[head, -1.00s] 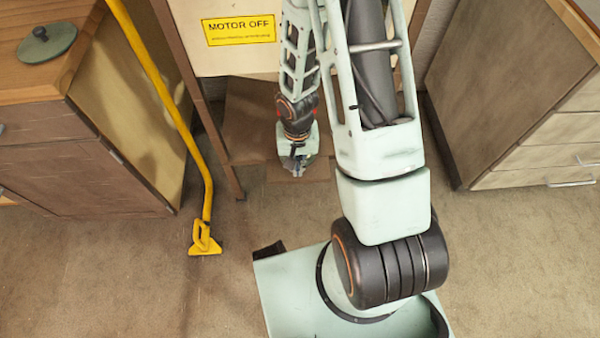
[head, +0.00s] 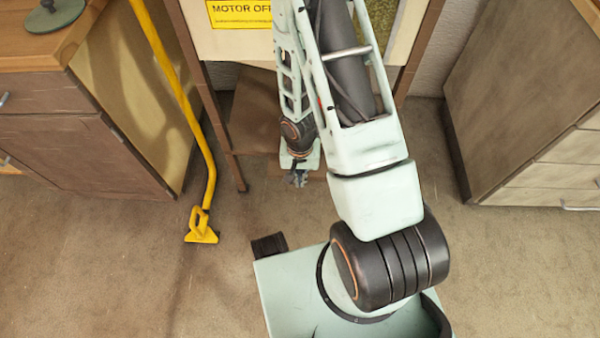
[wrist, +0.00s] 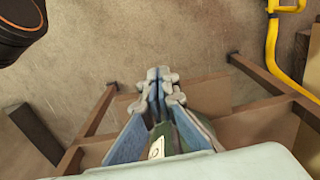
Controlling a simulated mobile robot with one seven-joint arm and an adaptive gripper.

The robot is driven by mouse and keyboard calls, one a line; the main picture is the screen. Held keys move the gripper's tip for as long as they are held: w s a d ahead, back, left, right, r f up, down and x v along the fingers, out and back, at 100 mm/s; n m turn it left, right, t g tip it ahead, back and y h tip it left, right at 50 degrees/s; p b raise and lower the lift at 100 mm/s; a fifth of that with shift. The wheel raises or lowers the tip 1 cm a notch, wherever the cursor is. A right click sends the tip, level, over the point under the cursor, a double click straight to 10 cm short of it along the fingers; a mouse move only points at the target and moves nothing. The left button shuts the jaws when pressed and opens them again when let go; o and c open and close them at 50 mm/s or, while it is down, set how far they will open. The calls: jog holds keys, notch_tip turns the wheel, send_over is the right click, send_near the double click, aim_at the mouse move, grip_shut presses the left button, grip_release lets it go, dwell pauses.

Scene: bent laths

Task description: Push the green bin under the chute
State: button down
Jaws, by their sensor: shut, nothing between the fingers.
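My gripper (head: 298,180) hangs low in front of the brown shelf board under the cream machine in the head view. In the wrist view its fingers (wrist: 159,76) are together with nothing between them. A dark green surface (wrist: 165,136) with a white label shows close under the fingers in the wrist view; I cannot tell whether it is the green bin. In the head view my arm covers much of the machine's middle, and no green bin can be made out there. No chute is clearly visible. The cream machine panel (head: 228,43) carries a yellow MOTOR OFF sign (head: 240,14).
A yellow pole (head: 185,110) with a flat foot leans left of the machine. A wooden cabinet (head: 70,155) stands at left, another (head: 510,110) at right. The machine's brown legs (head: 228,140) reach the carpet. Carpet is open at lower left and right.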

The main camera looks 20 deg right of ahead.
jog(key=shift+w+d+f+b, duration=0.2)
jog(key=shift+w+d+f, duration=0.15)
jog(key=shift+w+f, duration=0.45)
jog(key=shift+w+d+f+b, duration=0.2)
jog(key=shift+w+d+f, duration=0.15)
jog(key=shift+w, duration=0.75)
jog(key=shift+w+d+p, duration=0.15)
jog(key=shift+w+d, duration=0.1)
jog(key=shift+w, duration=0.6)
jog(key=shift+w+d+p, duration=0.15)
jog(key=shift+w+d, duration=0.1)
jog(key=shift+w, duration=0.55)
